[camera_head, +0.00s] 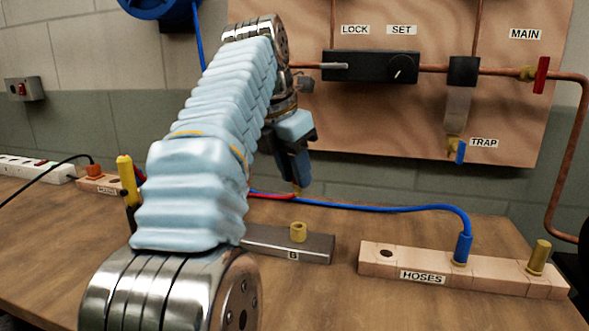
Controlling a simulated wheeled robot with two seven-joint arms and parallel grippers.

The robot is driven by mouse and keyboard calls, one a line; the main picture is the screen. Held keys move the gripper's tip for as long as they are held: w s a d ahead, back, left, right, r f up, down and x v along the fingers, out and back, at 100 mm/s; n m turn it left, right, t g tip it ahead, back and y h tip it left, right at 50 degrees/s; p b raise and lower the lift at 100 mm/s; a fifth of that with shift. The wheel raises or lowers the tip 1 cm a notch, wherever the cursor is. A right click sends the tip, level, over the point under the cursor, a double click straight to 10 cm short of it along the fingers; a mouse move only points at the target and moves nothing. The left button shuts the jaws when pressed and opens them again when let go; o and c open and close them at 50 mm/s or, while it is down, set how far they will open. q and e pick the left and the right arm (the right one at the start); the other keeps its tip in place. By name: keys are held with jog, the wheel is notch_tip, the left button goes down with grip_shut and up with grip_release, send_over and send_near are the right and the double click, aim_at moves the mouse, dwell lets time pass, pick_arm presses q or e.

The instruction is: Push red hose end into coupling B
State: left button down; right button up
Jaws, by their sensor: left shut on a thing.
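Coupling B is a dark grey block (318,246) marked "B" on the bench, with a brass socket (298,231) standing upright on top. My left gripper (298,186) points down above and seemingly behind the socket, apart from it. Its dark fingers are shut on what looks like the red hose end, with a small brass tip showing below them. The red hose (272,196) runs left from there and passes behind my left arm. My arm covers the left part of block B. The exact grip is too small to see clearly. My right gripper is not in view.
A wooden HOSES rack (478,276) at right holds a blue hose end (463,248) and a brass plug (539,257); its left hole is empty. The blue hose (390,208) crosses the bench behind block B. A panel (400,120) with valves stands behind. The front bench is clear.

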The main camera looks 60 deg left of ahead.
pick_arm(q)
jog(key=shift+f+n, duration=0.15)
jog(key=shift+n, duration=0.15)
jog(key=shift+f+b, duration=1.8)
jog(key=shift+f, duration=0.55)
jog(key=c, duration=1.5)
grip_release()
grip_shut()
